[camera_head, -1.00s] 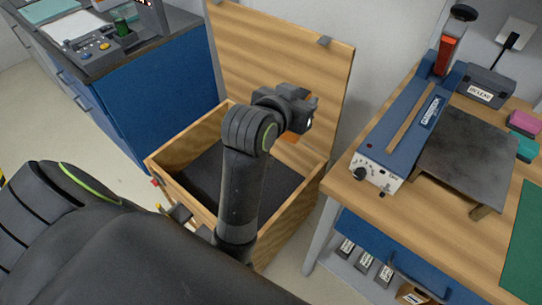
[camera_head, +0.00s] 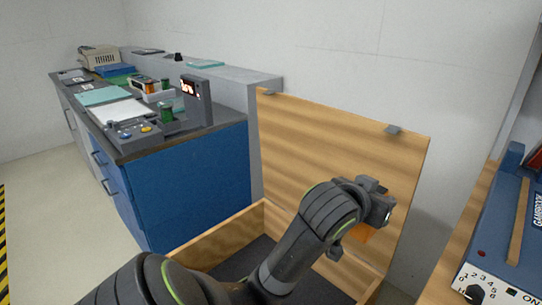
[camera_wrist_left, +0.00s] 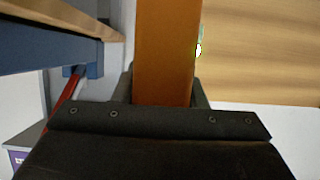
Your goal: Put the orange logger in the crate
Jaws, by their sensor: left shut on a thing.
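The orange logger (camera_wrist_left: 166,45) fills the upper middle of the left wrist view, between the fingers of my left gripper (camera_wrist_left: 166,92). In the head view only a small part of the logger (camera_head: 362,234) shows below my left gripper (camera_head: 376,208). The gripper is shut on it, in front of the raised lid and above the right part of the crate. The wooden crate (camera_head: 228,236) stands open with a dark floor; my arm hides much of it. My right gripper is not in view.
The crate's lid (camera_head: 335,140) stands upright against the wall. A blue cabinet (camera_head: 190,185) with instruments on top is left of the crate. A wooden bench with a blue device (camera_head: 505,225) is at the right. Open floor lies at the far left.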

